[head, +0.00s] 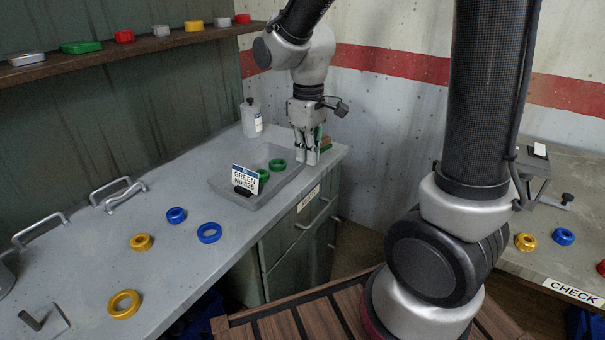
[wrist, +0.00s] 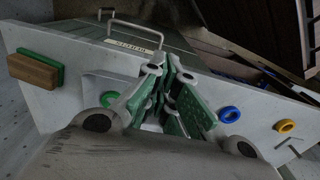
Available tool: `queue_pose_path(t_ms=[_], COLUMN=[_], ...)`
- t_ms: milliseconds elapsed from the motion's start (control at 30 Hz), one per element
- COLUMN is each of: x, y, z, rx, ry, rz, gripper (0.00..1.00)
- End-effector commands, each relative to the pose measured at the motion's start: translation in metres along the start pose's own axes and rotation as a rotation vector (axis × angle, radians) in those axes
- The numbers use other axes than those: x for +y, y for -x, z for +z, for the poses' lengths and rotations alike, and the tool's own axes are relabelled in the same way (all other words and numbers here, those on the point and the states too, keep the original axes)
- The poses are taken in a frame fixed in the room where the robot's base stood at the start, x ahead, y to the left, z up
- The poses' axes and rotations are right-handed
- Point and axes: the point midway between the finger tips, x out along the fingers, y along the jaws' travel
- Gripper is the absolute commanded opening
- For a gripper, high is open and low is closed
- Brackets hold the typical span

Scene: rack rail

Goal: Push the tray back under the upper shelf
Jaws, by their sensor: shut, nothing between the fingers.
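The grey tray (head: 222,187) lies on the counter near its right end. It holds green rings (head: 278,165) and a small sign card (head: 244,179) reading GREEN No 326 stands at its front edge. The upper shelf (head: 150,47) runs along the back wall, above and to the left of the tray. My gripper (head: 312,162) is shut and empty, pointing down beside the tray's right end. I cannot tell whether it touches the tray. In the wrist view its green-padded fingers (wrist: 168,100) are close together and hide most of the tray; a green ring (wrist: 108,98) shows beside them.
A white bottle (head: 251,118) stands behind the tray. A wooden block with green (wrist: 34,70) lies just beyond my gripper. Blue rings (head: 209,232) and yellow rings (head: 124,304) lie on the counter to the left. Metal handles (head: 117,191) stand near the back.

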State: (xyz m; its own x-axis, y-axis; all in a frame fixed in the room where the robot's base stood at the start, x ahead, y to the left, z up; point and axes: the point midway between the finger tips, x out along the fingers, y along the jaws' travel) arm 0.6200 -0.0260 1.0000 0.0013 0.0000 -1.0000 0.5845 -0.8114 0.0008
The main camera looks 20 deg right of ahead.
Motion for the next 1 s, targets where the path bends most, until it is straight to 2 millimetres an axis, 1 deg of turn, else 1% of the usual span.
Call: queue_pose_path(t_ms=[167, 500, 567, 600, 733, 833, 1000], x=[0.0, 0.0, 0.0, 0.0, 0.0, 0.0, 0.0], y=[-0.019, -0.091, -0.103, -0.1, -0.099, -0.099, -0.099], z=[0.001, 0.002, 0.002, -0.009, -0.026, -0.035, -0.039], rx=[-0.005, -0.006, -0.006, 0.001, -0.001, -0.001, -0.001], ry=[0.007, 0.005, 0.005, 0.006, 0.005, 0.005, 0.005], rz=[-0.001, -0.002, -0.002, 0.0, 0.0, 0.0, 0.0], gripper=[0.0, 0.0, 0.0, 0.0, 0.0, 0.0, 0.0])
